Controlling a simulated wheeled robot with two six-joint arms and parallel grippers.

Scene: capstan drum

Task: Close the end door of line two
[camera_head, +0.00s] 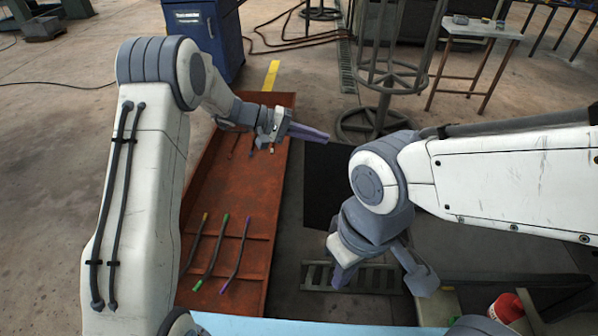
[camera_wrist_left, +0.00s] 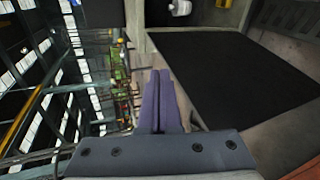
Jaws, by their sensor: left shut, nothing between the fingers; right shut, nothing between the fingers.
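My left gripper (camera_head: 308,132) is shut and empty, its purple fingers pointing right above the dark rectangular area beside a rust-red tray-like panel (camera_head: 215,190). In the left wrist view its two fingers (camera_wrist_left: 160,100) lie side by side with nothing between them. My right gripper (camera_head: 343,276) is lower in the head view, shut and empty, near a slatted grey piece on the floor. Three dark rods with coloured tips, yellow (camera_head: 195,245), green (camera_head: 211,252) and purple (camera_head: 237,255), lie in the panel. I cannot make out an end door or a line-two mark in either view.
A blue cabinet (camera_head: 205,30) stands at the back left. A round-based metal frame (camera_head: 385,80) stands behind the dark rectangle (camera_head: 325,175). A small table (camera_head: 485,30) is at the back right. A red can-like object (camera_head: 507,308) is at the lower right. Open floor lies left.

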